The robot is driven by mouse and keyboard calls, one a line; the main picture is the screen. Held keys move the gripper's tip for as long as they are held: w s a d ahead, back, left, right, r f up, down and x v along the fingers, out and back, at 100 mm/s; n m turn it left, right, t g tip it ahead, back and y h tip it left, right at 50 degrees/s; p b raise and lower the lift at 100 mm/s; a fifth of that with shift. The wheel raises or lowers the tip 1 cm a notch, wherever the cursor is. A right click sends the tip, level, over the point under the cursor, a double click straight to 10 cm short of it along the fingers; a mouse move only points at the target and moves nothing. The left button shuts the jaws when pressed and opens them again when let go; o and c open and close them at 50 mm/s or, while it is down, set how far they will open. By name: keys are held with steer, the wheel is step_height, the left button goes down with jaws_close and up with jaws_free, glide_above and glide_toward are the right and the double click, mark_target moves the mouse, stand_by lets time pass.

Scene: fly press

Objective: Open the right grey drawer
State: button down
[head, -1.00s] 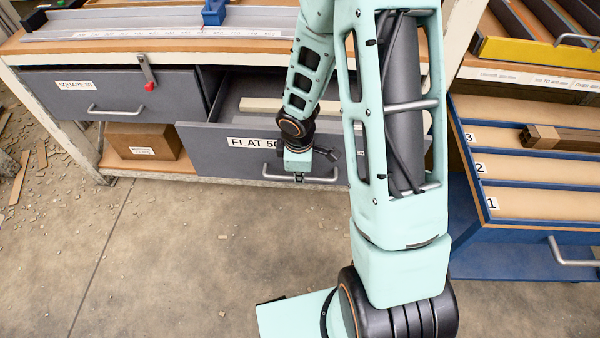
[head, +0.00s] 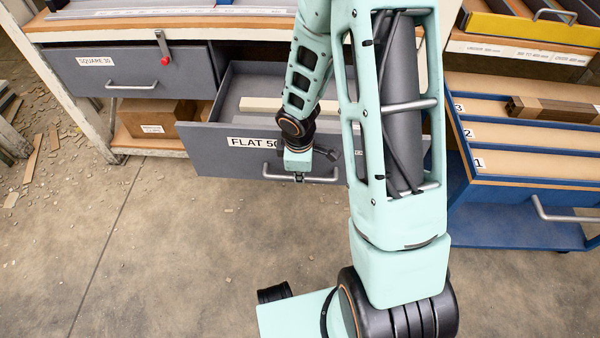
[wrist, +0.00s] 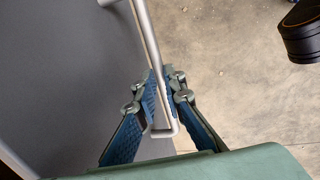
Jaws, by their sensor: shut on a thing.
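The right grey drawer (head: 212,152), labelled "FLAT 50" with its last part hidden, stands pulled out from under the bench. Its inside shows, with a pale wooden strip (head: 262,104) lying in it. My gripper (head: 299,178) is at the drawer's front, at its metal bar handle (head: 325,180). In the wrist view the blue-padded fingers (wrist: 165,100) are shut around the handle bar (wrist: 147,35) near its bent end. My arm hides the right part of the drawer.
A cardboard box (head: 158,120) sits on the shelf below. A blue cart (head: 520,240) with numbered slots stands right. The concrete floor in front is mostly clear, with scattered chips.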

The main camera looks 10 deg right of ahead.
steer(key=shift+s+a, duration=0.2)
steer(key=shift+s, duration=0.25)
steer(key=c, duration=2)
jaws_free()
steer(key=shift+w+r, duration=0.1)
steer(key=r, duration=0.4)
steer(key=s+r, duration=0.1)
steer(key=r, duration=0.2)
steer(key=s+r, duration=0.1)
steer(key=r, duration=0.3)
steer(key=shift+s+a+r, duration=0.15)
steer(key=shift+a+r, duration=0.15)
